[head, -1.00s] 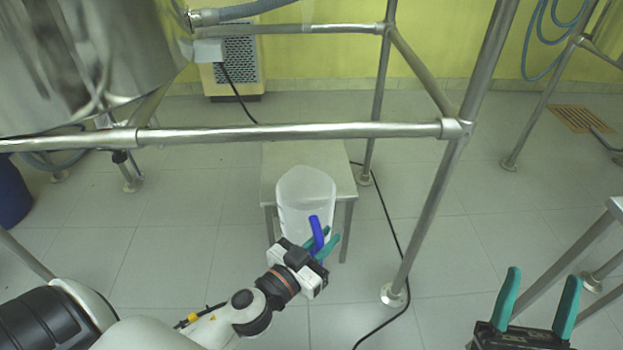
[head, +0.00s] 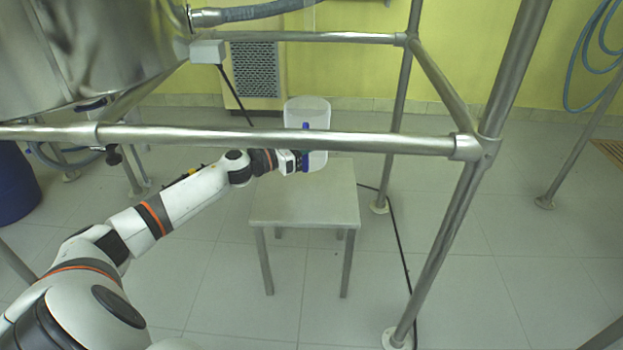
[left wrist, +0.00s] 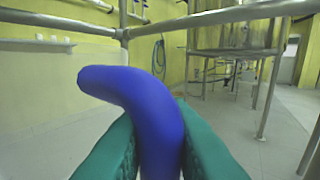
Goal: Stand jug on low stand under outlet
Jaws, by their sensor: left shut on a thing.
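The jug (head: 307,112) is translucent white with a blue handle (head: 305,161). In the head view it looks upright over the far edge of the low stand (head: 303,208), with the frame's front rail crossing in front of it. I cannot tell whether its base touches the stand. My left gripper (head: 303,161) is shut on the handle. The left wrist view shows the handle (left wrist: 150,120) between the teal fingers (left wrist: 155,150). The steel vessel (head: 90,50) hangs at upper left; I cannot make out its outlet clearly. My right gripper is out of view.
The front rail (head: 250,138) of the steel frame runs above my left forearm. An upright post (head: 450,230) stands right of the stand. A black cable (head: 402,260) lies on the floor. A blue drum (head: 15,185) is at far left.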

